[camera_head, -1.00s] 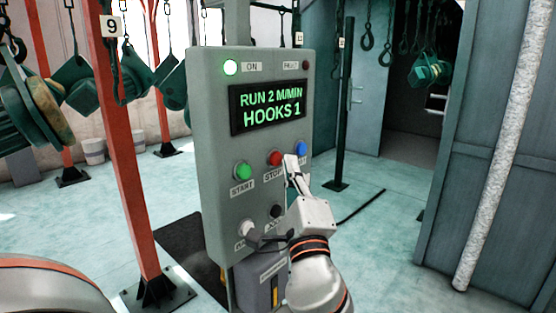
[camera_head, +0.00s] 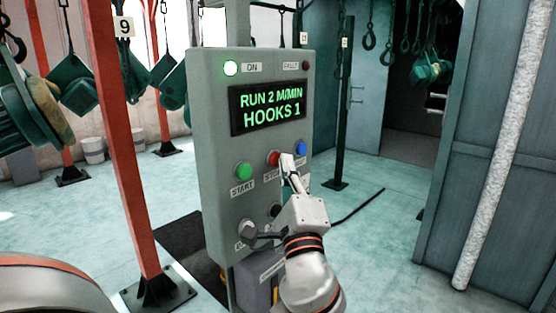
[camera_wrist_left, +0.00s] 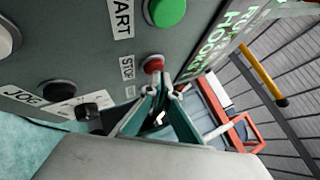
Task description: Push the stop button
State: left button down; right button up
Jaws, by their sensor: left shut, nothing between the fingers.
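The grey control panel (camera_head: 215,140) stands upright in the middle of the head view. Its red stop button (camera_head: 273,158) sits between the green start button (camera_head: 243,171) and a blue button (camera_head: 300,148). The display (camera_head: 267,108) reads RUN 2 M/MIN, HOOKS 1. My left gripper (camera_head: 286,161) is shut and empty, its tips at the right edge of the red button. In the wrist view, the gripper (camera_wrist_left: 162,91) points at the stop button (camera_wrist_left: 153,64), tips overlapping its lower edge. I cannot tell whether they touch it. The right gripper is not in view.
A red post (camera_head: 122,150) stands left of the panel, with green hoists (camera_head: 78,93) hanging beyond. Dark knobs sit under the buttons. Open floor (camera_head: 375,235) lies to the right.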

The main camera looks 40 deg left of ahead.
pick_arm(q)
jog(key=shift+a, duration=0.25)
jog(key=shift+d, duration=0.1)
dwell(0.5)
jog(key=shift+d, duration=0.75)
jog(key=shift+s+d+b, duration=0.15)
jog(key=shift+d+b, duration=0.15)
jog(key=shift+d, duration=1)
jog(key=shift+s+d+b, duration=0.1)
jog(key=shift+d+b, duration=0.2)
jog(key=shift+d, duration=0.95)
jog(key=shift+d, duration=0.1)
